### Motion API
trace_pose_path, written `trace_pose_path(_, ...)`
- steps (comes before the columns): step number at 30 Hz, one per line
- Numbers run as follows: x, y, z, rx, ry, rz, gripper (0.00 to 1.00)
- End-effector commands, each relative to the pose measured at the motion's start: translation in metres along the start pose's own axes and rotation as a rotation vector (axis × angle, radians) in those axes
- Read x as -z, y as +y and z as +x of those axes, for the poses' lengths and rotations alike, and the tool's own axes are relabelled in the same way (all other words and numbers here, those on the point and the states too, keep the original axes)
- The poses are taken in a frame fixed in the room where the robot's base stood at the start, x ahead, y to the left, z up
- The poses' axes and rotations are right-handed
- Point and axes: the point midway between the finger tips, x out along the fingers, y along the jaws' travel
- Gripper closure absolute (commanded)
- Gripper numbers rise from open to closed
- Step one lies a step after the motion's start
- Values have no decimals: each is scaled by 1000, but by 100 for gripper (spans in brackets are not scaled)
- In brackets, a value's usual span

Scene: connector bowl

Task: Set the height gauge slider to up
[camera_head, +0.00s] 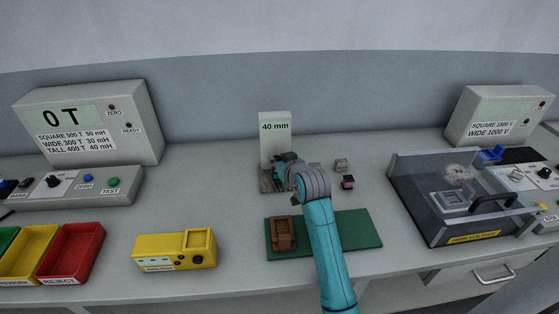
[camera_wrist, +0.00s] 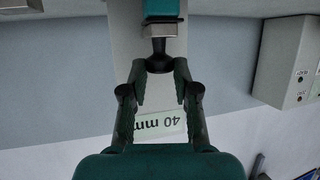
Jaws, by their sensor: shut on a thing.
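The height gauge (camera_head: 275,146) is a pale upright column with a "40 mm" display at its top, standing at the back middle of the bench. In the wrist view its column (camera_wrist: 122,45) runs behind my gripper, and the display reads "40 mm" upside down. The slider shows there as a black knob (camera_wrist: 160,48) on a metal and teal block at the top edge. My gripper (camera_wrist: 160,64) is shut on the knob's end. In the head view my arm hides the slider and most of my gripper (camera_head: 283,160).
A green mat (camera_head: 355,228) with a brown block holder (camera_head: 282,232) lies in front. Small parts (camera_head: 346,181) sit right of the gauge. A yellow box (camera_head: 174,250) and red reject bin (camera_head: 72,252) are left. A clear-walled enclosure (camera_head: 422,205) stands right.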

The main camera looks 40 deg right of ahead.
Motion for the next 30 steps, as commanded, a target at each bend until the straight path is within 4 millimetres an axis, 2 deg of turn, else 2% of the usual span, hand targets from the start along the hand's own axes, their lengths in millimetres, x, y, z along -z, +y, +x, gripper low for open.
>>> trace_pose_path(5,5,0,-2,0,1,0,100)
trace_pose_path(11,30,0,-12,0,3,0,100)
trace_pose_path(19,33,0,-14,0,4,0,100)
trace_pose_path(20,34,0,-14,0,4,0,66)
trace_pose_path(22,34,0,-14,0,4,0,48)
trace_pose_path(23,33,0,-14,0,4,0,45)
trace_pose_path(30,32,0,-13,0,1,0,45)
